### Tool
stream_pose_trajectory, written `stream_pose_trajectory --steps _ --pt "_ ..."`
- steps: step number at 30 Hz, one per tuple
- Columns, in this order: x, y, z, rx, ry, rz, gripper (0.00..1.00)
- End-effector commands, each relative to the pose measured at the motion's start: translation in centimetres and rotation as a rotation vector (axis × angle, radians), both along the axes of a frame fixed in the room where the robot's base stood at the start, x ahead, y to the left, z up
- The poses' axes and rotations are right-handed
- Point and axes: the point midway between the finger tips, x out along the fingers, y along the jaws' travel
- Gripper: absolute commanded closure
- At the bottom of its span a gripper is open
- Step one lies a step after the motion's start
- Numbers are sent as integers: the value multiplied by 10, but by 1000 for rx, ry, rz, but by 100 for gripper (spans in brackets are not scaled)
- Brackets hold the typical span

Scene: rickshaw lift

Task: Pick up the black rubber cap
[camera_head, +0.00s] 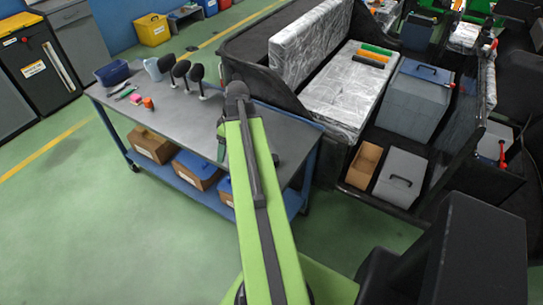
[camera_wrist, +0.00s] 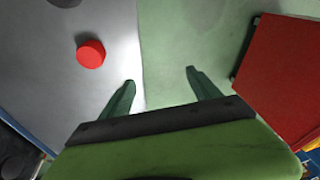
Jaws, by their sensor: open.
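I cannot make out the black rubber cap for certain. In the head view, a small dark thing (camera_head: 276,160) shows on the grey worktable (camera_head: 262,118) just right of my arm; it may be the cap. In the wrist view, a dark shape (camera_wrist: 62,2) is cut off by the top edge, too little of it to name. My gripper (camera_wrist: 160,84) is open and empty, with its two green fingers apart over the table's edge and the green floor. In the head view it is mostly hidden by my arm.
A red round piece (camera_wrist: 90,54) lies on the table left of my gripper. A red flat-sided thing (camera_wrist: 285,75) is at the right. Several black pads on stands (camera_head: 181,70) and a blue bin (camera_head: 112,72) stand on the table's left half. A loaded cart (camera_head: 345,95) adjoins the right side.

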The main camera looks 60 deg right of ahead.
Motion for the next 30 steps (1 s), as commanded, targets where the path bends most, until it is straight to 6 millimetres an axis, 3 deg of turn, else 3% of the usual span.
stream_pose_trajectory --steps 1,4,7,11,14,20,30 --pt "-29 -39 16 -2 -35 -2 28" --pt "-82 -92 29 -22 -107 32 28" --pt "-127 -127 39 -49 -161 60 28" --pt "-160 -149 45 -75 -199 83 28" --pt "-168 -154 45 -83 -211 93 28" --pt "-166 -153 35 -84 -210 96 28" --pt "-142 -144 -33 -83 -209 96 28"
